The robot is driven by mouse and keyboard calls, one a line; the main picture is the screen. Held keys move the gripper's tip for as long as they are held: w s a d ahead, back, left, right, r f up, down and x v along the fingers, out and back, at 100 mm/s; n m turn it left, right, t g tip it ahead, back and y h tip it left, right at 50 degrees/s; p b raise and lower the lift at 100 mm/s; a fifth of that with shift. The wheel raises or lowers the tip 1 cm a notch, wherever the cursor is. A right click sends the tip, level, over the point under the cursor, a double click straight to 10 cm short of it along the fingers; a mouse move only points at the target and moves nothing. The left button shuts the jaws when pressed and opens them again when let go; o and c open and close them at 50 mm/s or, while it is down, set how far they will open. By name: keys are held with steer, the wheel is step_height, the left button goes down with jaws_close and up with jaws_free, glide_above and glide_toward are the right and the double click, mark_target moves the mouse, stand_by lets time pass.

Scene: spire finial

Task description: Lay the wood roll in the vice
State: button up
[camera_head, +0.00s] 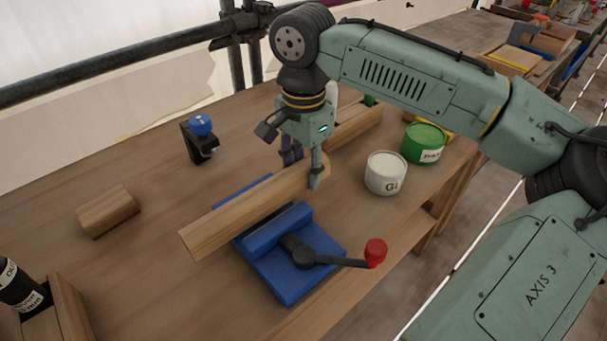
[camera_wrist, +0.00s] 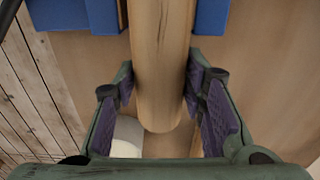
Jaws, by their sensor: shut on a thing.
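The wood roll (camera_head: 245,212) is a long, pale, rounded bar lying roughly level across the blue vice (camera_head: 290,277). My gripper (camera_head: 303,170) is shut on the roll near its far right end, one finger on each side. In the wrist view the roll (camera_wrist: 160,60) runs between the purple finger pads and on between the two blue vice jaws (camera_wrist: 72,14). Its near end sticks out past the left side of the vice. I cannot tell whether its underside touches the vice bed, which is hidden beneath it.
The vice's black handle with a red knob (camera_head: 376,252) points right. A white tin (camera_head: 385,173) and a green tin (camera_head: 424,143) stand right of my gripper. A short wood block (camera_head: 108,212) lies left. A blue-knobbed black clamp (camera_head: 201,138) stands behind. Bench between them is clear.

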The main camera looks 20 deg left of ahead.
steer(key=shift+f, duration=1.4)
steer(key=shift+f, duration=0.15)
steer(key=o, duration=1.4)
steer(key=shift+c, duration=0.2)
step_height(320, 180, up, 12)
steer(key=shift+r+b, duration=0.2)
steer(key=shift+b, duration=0.35)
